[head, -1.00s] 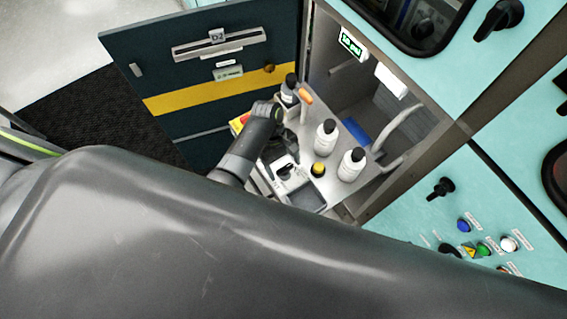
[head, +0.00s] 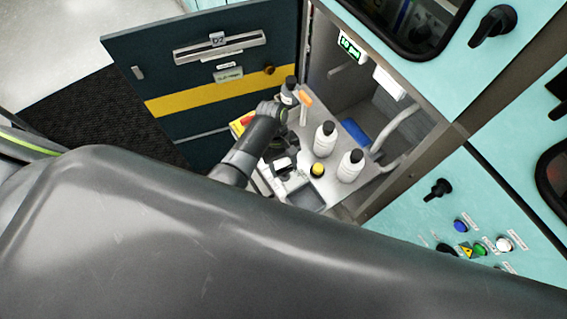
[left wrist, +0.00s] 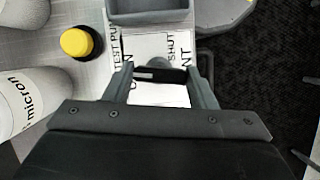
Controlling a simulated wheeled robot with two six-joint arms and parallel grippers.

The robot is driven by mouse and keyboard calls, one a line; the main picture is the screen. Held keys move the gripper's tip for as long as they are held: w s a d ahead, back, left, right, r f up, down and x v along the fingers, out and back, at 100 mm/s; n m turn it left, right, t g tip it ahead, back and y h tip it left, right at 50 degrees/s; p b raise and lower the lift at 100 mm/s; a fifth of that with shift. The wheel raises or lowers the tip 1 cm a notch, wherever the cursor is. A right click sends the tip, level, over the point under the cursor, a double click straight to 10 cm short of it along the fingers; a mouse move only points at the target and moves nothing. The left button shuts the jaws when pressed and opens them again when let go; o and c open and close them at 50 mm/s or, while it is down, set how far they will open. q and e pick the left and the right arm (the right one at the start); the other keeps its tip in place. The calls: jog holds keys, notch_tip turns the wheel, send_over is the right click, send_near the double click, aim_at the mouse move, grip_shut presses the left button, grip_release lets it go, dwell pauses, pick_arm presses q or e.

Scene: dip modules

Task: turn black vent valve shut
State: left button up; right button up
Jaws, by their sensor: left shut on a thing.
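The black vent valve (left wrist: 160,75) shows in the left wrist view as a dark handle on a white labelled plate. The words "SHUT" and "TEST PU..." are readable beside it, and part of another label is covered. My left gripper (left wrist: 162,78) has one finger on each side of the handle and is shut on it. In the head view my left gripper (head: 283,164) is small and low over the grey shelf, partly hidden by my own arm. The handle's exact angle is hard to tell. My right gripper is in neither view.
A dark-capped bottle (head: 289,91) and an orange handle (head: 306,99) are behind. The open dark door (head: 200,110) is at left.

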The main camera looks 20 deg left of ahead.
pick_arm(q)
jog(key=m, duration=0.1)
jog(key=m+p, duration=0.1)
jog(key=shift+w+r+m+g+y, duration=0.1)
jog(key=shift+r+m+g+y, duration=0.1)
jog(key=shift+m+g+y, duration=0.2)
jog(key=m+y+p, duration=0.1)
jog(key=m, duration=0.1)
jog(key=m+p, duration=0.1)
jog(key=m, duration=0.1)
jog(key=shift+d+m+g+y, duration=0.2)
jog(key=shift+m+g+y, duration=0.1)
jog(key=shift+y, duration=0.1)
jog(key=m, duration=0.2)
jog(key=m+y+p, duration=0.1)
jog(key=m, duration=0.1)
jog(key=shift+d+y+p, duration=0.1)
jog(key=shift+y+p, duration=0.2)
jog(key=m+t+y+p, duration=0.1)
jog(key=m, duration=0.3)
jog(key=shift+d+f+m, duration=0.1)
jog(key=shift+m, duration=0.2)
jog(key=shift+y, duration=0.3)
jog(key=o, duration=1)
